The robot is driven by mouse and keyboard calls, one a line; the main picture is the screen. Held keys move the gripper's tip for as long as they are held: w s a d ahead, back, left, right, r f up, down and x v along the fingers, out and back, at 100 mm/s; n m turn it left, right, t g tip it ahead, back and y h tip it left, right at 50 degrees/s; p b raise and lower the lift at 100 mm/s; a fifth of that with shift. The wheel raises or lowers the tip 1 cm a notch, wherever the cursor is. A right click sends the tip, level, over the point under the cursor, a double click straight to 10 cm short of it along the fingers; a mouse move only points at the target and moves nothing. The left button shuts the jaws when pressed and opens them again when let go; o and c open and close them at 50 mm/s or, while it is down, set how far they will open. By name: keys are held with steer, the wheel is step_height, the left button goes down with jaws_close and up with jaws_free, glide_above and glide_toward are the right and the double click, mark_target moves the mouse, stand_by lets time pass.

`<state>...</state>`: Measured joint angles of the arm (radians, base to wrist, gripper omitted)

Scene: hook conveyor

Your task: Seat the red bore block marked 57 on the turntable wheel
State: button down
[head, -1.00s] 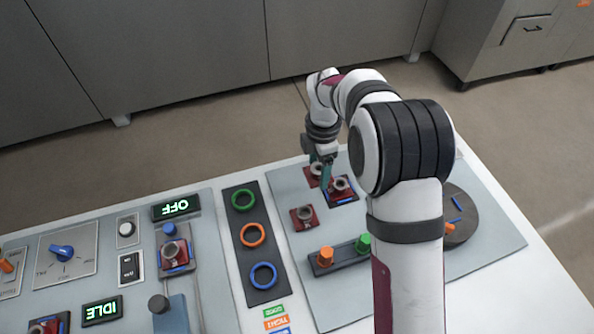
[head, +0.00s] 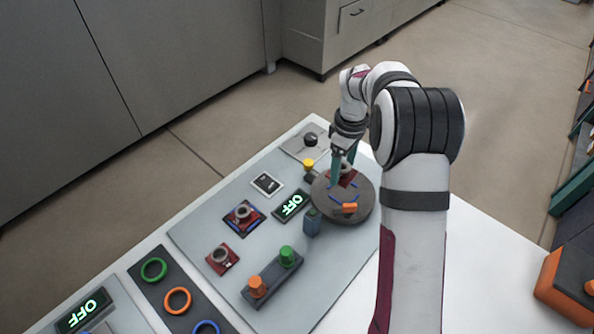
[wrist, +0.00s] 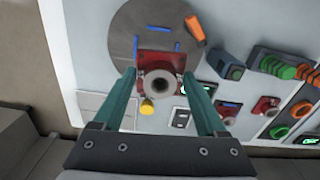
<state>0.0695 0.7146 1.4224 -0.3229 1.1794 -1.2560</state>
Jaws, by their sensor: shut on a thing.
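My gripper (head: 343,172) is at the turntable wheel, fingers pointing down. In the wrist view its two teal fingers (wrist: 160,82) are shut on a red bore block (wrist: 151,62) with a grey round collar. The held block is partly hidden by the fingers in the head view (head: 348,181). The turntable wheel (head: 328,207) is a dark grey disc with blue marks; it also shows in the wrist view (wrist: 130,35). The block is over the wheel's far part; I cannot tell whether it touches. No number is legible on it.
An orange piece (head: 349,208) lies on the wheel. A yellow knob (head: 308,164) and a blue-grey post (head: 312,224) stand close beside it.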

mark_target(343, 193)
steer(key=shift+d+m, duration=0.5)
steer(key=shift+d, duration=0.1)
steer(key=shift+d+f, duration=0.1)
steer(key=shift+f, duration=2.7)
steer(key=shift+f, duration=0.65)
jaws_free()
steer(key=shift+s, duration=0.1)
steer(key=shift+r, duration=3.55)
